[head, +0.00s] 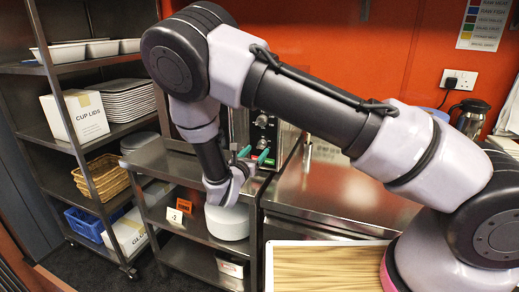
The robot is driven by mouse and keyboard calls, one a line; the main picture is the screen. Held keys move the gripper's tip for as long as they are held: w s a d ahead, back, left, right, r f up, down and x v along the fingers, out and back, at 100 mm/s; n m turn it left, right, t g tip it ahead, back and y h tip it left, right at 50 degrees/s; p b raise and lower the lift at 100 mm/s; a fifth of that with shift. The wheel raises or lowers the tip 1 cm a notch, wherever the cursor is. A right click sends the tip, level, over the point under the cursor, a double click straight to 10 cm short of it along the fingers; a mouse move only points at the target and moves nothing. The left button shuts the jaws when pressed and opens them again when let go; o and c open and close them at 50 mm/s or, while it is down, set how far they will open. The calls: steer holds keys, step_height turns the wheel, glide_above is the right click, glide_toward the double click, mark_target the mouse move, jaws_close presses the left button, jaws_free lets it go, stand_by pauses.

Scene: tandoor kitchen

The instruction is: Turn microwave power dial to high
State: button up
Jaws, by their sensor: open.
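The microwave (286,143) stands on the steel unit in the middle of the head view, largely hidden behind my arm. Its dark control panel shows an upper dial (262,121) and a lower dial (262,143), both pale and small. Their settings are too small to read, and I cannot tell which is the power dial. I cannot tell whether a finger touches the panel.
A steel shelf unit (165,165) stands below, with a white round object (227,224) under my gripper. A steel counter (335,195) is at right, with a wood-patterned board (325,268) in front. A left rack holds plates (125,100), a cup-lids box (75,117) and baskets (100,175).

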mark_target(260, 147)
steer(key=shift+x, duration=1.6)
steer(key=shift+c, duration=0.3)
jaws_close()
